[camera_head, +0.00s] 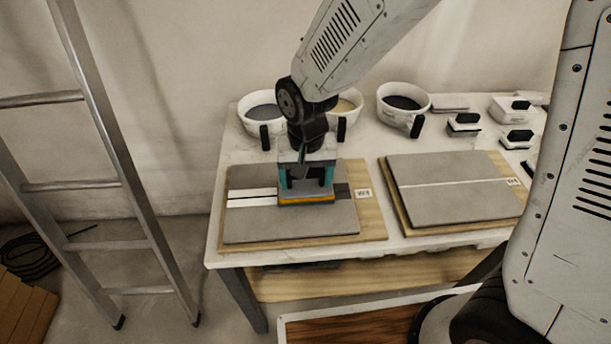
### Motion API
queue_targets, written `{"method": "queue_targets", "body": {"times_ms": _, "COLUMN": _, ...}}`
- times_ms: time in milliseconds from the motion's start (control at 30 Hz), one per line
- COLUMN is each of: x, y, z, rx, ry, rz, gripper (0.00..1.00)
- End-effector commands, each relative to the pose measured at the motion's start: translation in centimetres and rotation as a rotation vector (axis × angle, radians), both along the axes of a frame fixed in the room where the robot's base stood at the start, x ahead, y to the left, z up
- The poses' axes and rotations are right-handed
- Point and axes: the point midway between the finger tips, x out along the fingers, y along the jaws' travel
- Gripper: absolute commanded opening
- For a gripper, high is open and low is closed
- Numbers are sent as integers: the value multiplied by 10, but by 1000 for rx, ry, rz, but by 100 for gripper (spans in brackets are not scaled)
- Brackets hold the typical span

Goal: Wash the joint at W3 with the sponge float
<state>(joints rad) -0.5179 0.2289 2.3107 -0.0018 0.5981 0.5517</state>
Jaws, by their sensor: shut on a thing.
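My gripper (306,178) is shut on the sponge float (305,200), which has a thin orange layer and a grey edge. The float is low over the grey tile panel (290,226) on the left board, across the joint; I cannot tell whether it touches. The joint (251,198) shows as white bands with a dark line left of the float. To its right, a darker strip (342,190) shows. The small tag (363,193) beside this panel seems to read W3. The joint's middle is hidden by the float and gripper.
A second grey panel (450,200) with a thin pale joint lies on the right board. Along the back stand white tubs, one with dark contents (402,103), and several black-handled tools (463,122). A metal ladder (105,110) leans left of the table (224,200).

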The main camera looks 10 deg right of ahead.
Motion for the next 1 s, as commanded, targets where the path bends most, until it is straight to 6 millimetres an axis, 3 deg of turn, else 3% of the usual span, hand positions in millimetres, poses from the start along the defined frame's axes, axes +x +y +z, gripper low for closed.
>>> {"method": "queue_targets", "body": {"times_ms": 1000, "x": -4, "y": -48, "z": 0, "rx": -2, "ry": 4, "rz": -2, "gripper": 33}}
